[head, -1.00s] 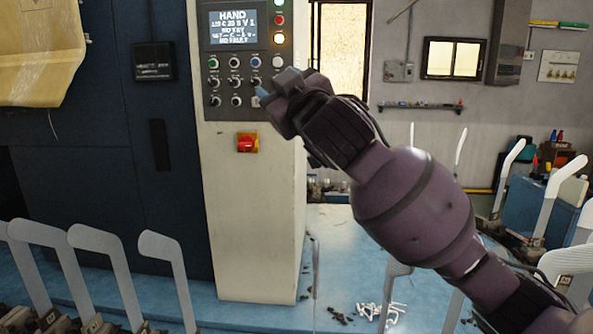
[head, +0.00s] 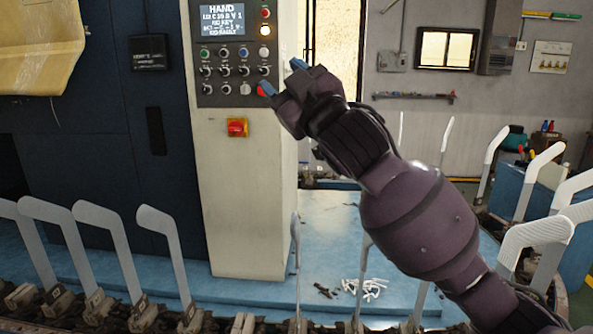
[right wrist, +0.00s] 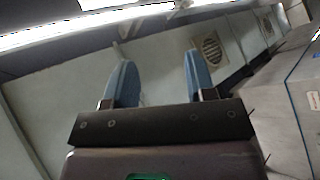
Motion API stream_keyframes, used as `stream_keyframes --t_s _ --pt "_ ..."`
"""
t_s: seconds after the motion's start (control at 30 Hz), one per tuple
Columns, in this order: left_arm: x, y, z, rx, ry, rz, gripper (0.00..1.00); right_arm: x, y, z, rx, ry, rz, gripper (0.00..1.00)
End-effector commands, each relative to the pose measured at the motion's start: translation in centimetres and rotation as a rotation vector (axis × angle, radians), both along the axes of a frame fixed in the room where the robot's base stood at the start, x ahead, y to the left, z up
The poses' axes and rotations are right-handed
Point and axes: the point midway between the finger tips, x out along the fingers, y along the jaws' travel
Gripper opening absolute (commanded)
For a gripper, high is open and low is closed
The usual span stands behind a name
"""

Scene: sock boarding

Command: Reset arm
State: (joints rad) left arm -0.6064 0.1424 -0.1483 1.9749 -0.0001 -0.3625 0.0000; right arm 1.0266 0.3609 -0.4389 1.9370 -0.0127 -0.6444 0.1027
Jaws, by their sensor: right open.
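My right arm comes in from the lower right in the head view. Its gripper (head: 282,77) is raised in front of the right edge of the control panel (head: 236,52). Its two blue fingertips are apart, with nothing between them. In the right wrist view the open blue fingers (right wrist: 158,82) point up toward a pale wall and ceiling, and the space between them is empty. My left gripper is not in view.
Several pale sock boards (head: 160,222) stand in a row along the front, with more (head: 536,236) at the right. Small white pieces (head: 366,288) lie on the blue platform (head: 335,240).

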Motion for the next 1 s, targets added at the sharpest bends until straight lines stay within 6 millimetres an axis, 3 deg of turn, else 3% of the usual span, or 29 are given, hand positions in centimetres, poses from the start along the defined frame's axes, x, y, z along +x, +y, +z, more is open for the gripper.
stream_keyframes --t_s 0.27,0.53,0.77,1.0 --pt "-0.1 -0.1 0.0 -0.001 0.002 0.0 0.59 1.8 -4.0 -8.3 0.059 0.099 -0.022 0.51" --pt "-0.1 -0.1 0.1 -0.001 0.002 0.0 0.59 2.2 -9.5 -20.0 0.128 0.252 -0.091 0.51" --pt "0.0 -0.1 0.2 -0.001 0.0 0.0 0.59 0.3 -14.3 -30.3 0.181 0.4 -0.172 0.51" --pt "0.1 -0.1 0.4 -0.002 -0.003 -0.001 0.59 -4.1 -19.2 -41.0 0.225 0.572 -0.278 0.51"
